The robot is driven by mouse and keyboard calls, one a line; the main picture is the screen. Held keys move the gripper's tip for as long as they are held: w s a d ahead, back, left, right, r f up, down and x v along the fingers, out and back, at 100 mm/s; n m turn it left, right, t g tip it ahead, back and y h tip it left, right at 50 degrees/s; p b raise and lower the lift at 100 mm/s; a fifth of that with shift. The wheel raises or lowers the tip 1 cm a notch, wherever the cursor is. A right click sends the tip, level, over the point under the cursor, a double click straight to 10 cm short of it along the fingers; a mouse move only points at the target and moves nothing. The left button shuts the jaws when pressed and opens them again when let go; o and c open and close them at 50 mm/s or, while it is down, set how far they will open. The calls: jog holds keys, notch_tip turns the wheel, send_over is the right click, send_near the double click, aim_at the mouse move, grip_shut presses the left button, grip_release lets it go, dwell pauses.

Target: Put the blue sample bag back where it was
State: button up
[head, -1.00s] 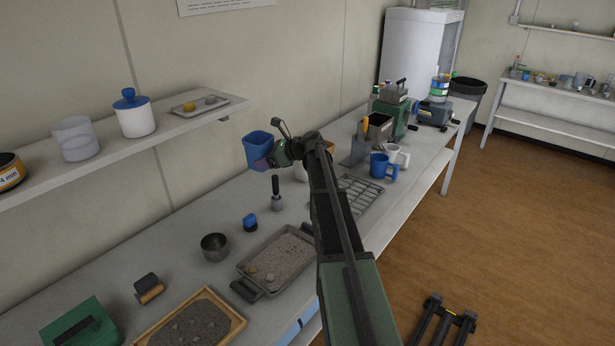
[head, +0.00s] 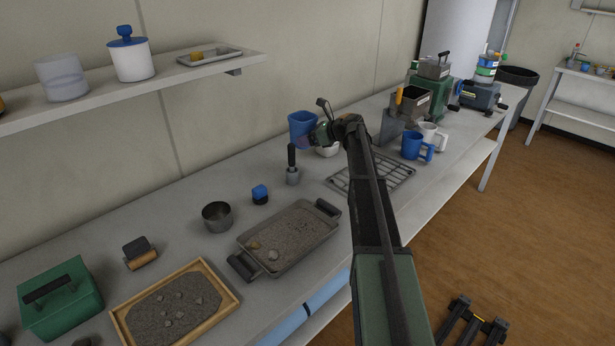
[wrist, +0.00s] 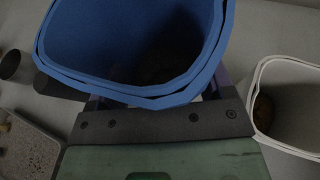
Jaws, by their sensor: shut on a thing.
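The blue sample bag (head: 301,124) is an open-topped blue container near the wall side of the bench. My gripper (head: 318,137) is shut on its side wall, and the bag is upright. In the wrist view the bag (wrist: 75,30) fills the upper middle, its wide mouth facing the camera and its inside dark. A white bag (head: 328,151) stands on the bench just right of it, partly hidden by my gripper. It also shows in the wrist view (wrist: 293,82) at the right, apart from the blue bag. Any gap under the blue bag is hard to judge.
A dark-handled tamper (head: 292,168) stands close in front of the blue bag. A wire rack (head: 392,176), blue mug (head: 414,147) and white mug (head: 433,137) lie to the right. A soil tray (head: 290,238) and metal cup (head: 217,216) are nearer. The wall shelf (head: 200,68) is upper left.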

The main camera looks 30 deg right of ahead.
aim_at(308, 166)
notch_tip(308, 166, down, 9)
jog(key=b, duration=0.6)
jog(key=shift+r, duration=0.3)
jog(key=shift+f, duration=0.25)
jog(key=o, duration=1)
jog(key=shift+r, duration=0.3)
jog(key=p+v, duration=0.4)
jog(key=v, duration=0.7)
jog(key=shift+r+p, duration=0.1)
jog(key=shift+p, duration=0.25)
jog(key=shift+s+d, duration=0.3)
jog(key=shift+s, duration=0.1)
